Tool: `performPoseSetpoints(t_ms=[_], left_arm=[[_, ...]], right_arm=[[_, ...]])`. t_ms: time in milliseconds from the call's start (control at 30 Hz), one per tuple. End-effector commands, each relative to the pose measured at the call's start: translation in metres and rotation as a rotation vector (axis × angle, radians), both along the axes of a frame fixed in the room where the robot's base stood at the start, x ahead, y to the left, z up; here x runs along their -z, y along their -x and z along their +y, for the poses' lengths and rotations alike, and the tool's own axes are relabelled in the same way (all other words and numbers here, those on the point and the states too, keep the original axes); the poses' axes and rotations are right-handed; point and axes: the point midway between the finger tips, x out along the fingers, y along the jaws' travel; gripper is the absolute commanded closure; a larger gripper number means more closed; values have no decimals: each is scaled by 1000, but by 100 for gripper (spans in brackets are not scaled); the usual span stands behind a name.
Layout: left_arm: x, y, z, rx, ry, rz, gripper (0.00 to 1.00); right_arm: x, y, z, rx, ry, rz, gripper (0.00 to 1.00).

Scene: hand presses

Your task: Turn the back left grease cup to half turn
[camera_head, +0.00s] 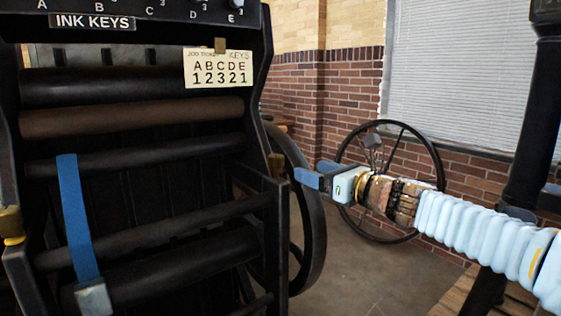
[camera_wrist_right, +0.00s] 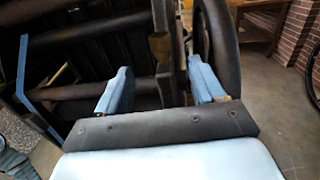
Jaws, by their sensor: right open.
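A dull brass grease cup (camera_head: 277,165) sits on the right post of the black press in the head view. In the right wrist view a brass cup (camera_wrist_right: 160,47) shows beyond the gap between my fingers, apart from them. Another brass cup (camera_head: 11,224) with a yellow ring stands at the head view's left edge. I cannot tell which is the back left cup, nor read their turn marks. My right gripper (camera_head: 308,177) is open and empty, right of the press; its two blue fingers (camera_wrist_right: 162,93) show in the wrist view. My left gripper is not clearly seen.
The black press (camera_head: 180,165) has several rollers and a blue strip (camera_head: 75,215). A card (camera_head: 218,69) reads ABCDE over 12321. A large wheel (camera_head: 310,215) stands beside the press, another spoked wheel (camera_head: 437,165) by the brick wall. Open floor (camera_head: 345,275) lies between.

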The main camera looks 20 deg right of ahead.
Motion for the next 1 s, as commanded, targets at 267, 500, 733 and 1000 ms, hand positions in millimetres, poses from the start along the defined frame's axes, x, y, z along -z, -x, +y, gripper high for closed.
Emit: performPoseSetpoints(t_ms=[267, 500, 733, 1000], left_arm=[[-3, 0, 0, 1, 0, 0, 32], [-10, 0, 0, 2, 1, -1, 32], [-11, 0, -1, 2, 1, 0, 32], [-11, 0, 0, 2, 1, 0, 32]], right_arm=[[1, -59, 30, -2, 7, 3, 31], [0, -96, 47, 1, 8, 2, 31], [1, -107, 52, 1, 6, 1, 31], [1, -107, 52, 1, 6, 1, 41]])
